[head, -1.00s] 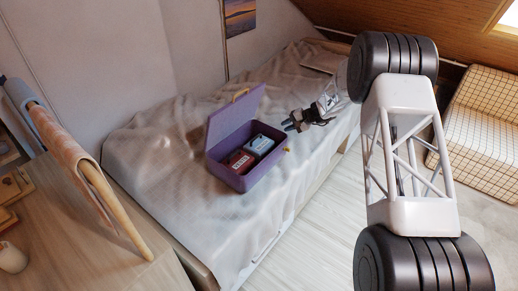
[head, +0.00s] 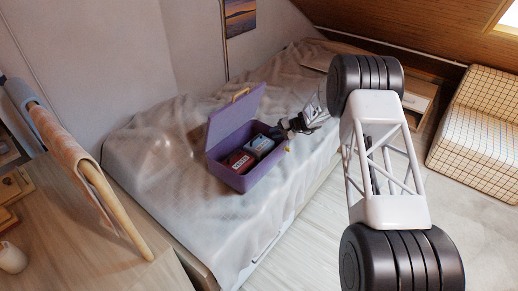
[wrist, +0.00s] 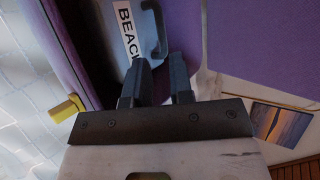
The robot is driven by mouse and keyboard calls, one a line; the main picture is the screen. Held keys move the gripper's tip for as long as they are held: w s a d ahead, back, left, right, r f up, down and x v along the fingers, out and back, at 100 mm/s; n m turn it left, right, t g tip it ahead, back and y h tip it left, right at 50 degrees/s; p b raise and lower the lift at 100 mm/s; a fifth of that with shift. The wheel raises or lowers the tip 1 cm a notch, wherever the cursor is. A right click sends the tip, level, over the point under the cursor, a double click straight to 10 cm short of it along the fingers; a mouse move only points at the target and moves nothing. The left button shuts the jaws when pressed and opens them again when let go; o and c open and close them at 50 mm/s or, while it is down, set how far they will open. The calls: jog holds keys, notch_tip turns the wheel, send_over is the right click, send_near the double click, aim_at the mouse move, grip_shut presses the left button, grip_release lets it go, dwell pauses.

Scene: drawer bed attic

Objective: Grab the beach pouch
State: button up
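In the head view an open purple box (head: 240,182) on the bed holds a red item (head: 238,162) and a blue item (head: 260,145) side by side. In the wrist view a white label reading "BEAC", cut off, marks the beach pouch (wrist: 128,32). A blue-grey handle (wrist: 156,32) stands out beside the label. My gripper (wrist: 158,64) is open and empty, its fingertips close to the handle. I cannot tell whether they touch it. In the head view my gripper (head: 280,130) is at the box's right end, close to the blue item.
The purple lid (head: 235,116) stands open at the back of the box. A yellow latch (wrist: 68,108) sticks out at the rim. The bed (head: 160,165) is bare around the box. A wooden desk (head: 85,235) stands at the left.

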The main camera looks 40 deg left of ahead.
aim_at(254, 140)
jog(key=shift+x, duration=2.75)
jog(key=shift+x, duration=2.6)
jog(key=shift+s, duration=0.15)
jog(key=shift+d, duration=0.1)
grip_shut()
